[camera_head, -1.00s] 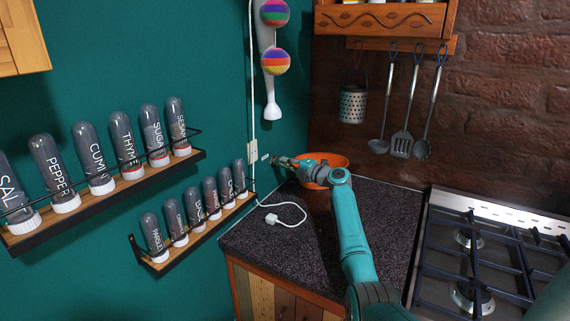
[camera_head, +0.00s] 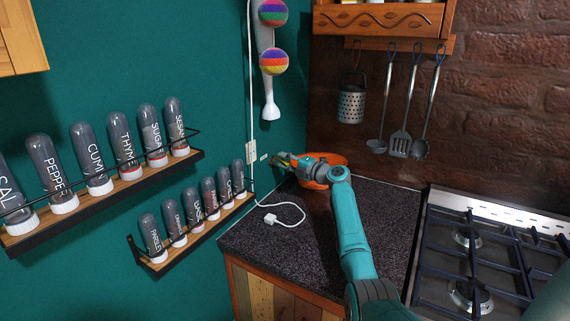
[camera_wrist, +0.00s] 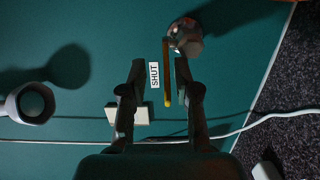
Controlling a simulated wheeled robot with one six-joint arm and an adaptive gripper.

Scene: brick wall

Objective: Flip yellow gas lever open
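The yellow lever (camera_wrist: 167,72) is a thin bar on the teal wall, running up and down in the wrist view. Its top end meets a round metal fitting (camera_wrist: 186,36). A white label reading SHUT (camera_wrist: 154,75) is on the wall just left of the lever. My gripper (camera_wrist: 161,64) is open, with one finger on each side of the lever and label. A gap shows between each finger and the lever. In the head view my gripper (camera_head: 280,160) is at the wall near the corner, and the lever is too small there to make out clearly.
An orange bowl (camera_head: 334,159) is behind my wrist on the dark counter (camera_head: 300,240). A white cable (camera_head: 290,206) lies on the counter. A white socket (camera_head: 252,152) is on the wall left of my gripper. Spice shelves are left; the gas hob (camera_head: 480,260) is right.

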